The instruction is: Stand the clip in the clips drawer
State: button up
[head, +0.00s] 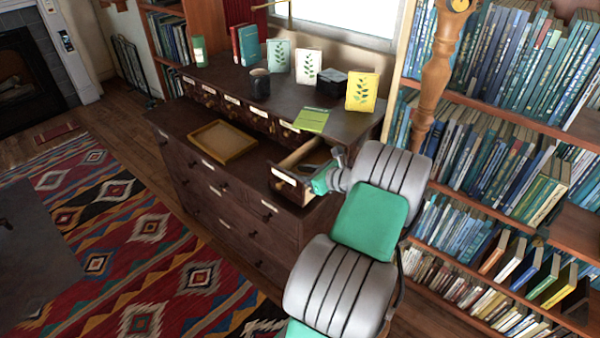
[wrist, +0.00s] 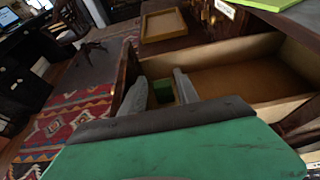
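The clips drawer (head: 284,178) stands open at the right end of the desk's row of small drawers. A white label is on its front. Its pale side wall and brown floor show in the wrist view (wrist: 215,52). My gripper (head: 322,184) is at the front part of the drawer; its fingertips are hard to see in the head view. In the wrist view my two grey fingers (wrist: 161,92) reach down behind the drawer front. A small dark green and brown piece (wrist: 163,93), which looks like the clip, fills the gap between them. Its lower part is hidden by my palm.
A wooden tray (head: 223,141) lies on the ledge left of the drawer. A lime green booklet (head: 311,120), a dark mug (head: 260,83) and a yellow card (head: 362,91) are on the desk top. Bookshelves (head: 480,155) stand close on the right.

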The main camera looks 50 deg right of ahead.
jog(key=shift+r, duration=0.2)
jog(key=v, duration=1.2)
jog(key=shift+r, duration=0.4)
dwell(0.4)
